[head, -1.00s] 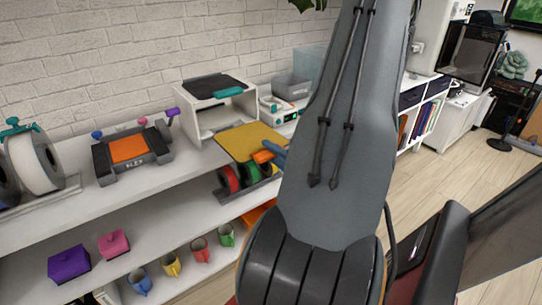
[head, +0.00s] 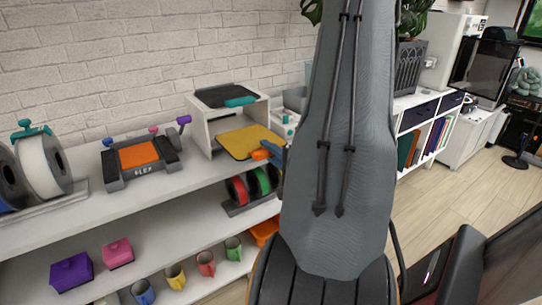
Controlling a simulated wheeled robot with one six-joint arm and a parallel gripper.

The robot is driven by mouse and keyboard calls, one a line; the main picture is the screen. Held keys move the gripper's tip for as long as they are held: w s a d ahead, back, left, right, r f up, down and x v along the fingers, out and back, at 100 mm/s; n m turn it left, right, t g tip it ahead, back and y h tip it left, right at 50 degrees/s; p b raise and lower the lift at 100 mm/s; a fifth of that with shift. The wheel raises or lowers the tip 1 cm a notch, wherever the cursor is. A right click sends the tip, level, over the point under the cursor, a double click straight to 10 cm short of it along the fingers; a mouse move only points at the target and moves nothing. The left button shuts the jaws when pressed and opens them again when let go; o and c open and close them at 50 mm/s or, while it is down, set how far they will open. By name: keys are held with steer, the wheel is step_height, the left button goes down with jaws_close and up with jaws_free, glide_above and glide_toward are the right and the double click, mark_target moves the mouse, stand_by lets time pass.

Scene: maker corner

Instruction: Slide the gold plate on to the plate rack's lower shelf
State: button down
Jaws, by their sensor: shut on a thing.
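The gold plate (head: 246,142) is a flat square sheet, held roughly level at the open front of the white plate rack (head: 201,131). Its far edge overlaps the opening in the head view; I cannot tell how far inside it is. The rack's top carries a dark plate (head: 221,95) with a teal tab (head: 240,101). My gripper (head: 263,153), with orange and blue parts showing, is shut on the plate's near right edge. My grey arm hides part of the gripper and the area right of the rack.
The rack stands on a white shelf unit (head: 115,205). A grey and orange device (head: 140,158) stands left of it. Red and green spools (head: 250,187) sit below the plate. Coloured mugs (head: 206,263) line the lower shelf. A grey bin (head: 296,98) is behind right.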

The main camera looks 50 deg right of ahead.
mark_target(243, 132)
steer(key=shift+w+d+b, duration=0.6)
steer(key=shift+w+b, duration=0.5)
steer(key=shift+w, duration=1.45)
steer(key=shift+w+d+b, duration=0.6)
steer(key=shift+w+b, duration=0.5)
steer(key=shift+w, duration=1.5)
steer(key=shift+w+d+b, duration=0.6)
steer(key=shift+w+b, duration=0.5)
steer(key=shift+w, duration=1.45)
steer(key=shift+f, duration=0.65)
steer(key=shift+c, duration=2)
jaws_free()
steer(key=shift+f, duration=0.1)
steer(key=shift+f, duration=0.2)
steer(key=shift+f, duration=0.55)
steer(key=c, duration=0.4)
steer(key=shift+c, duration=0.2)
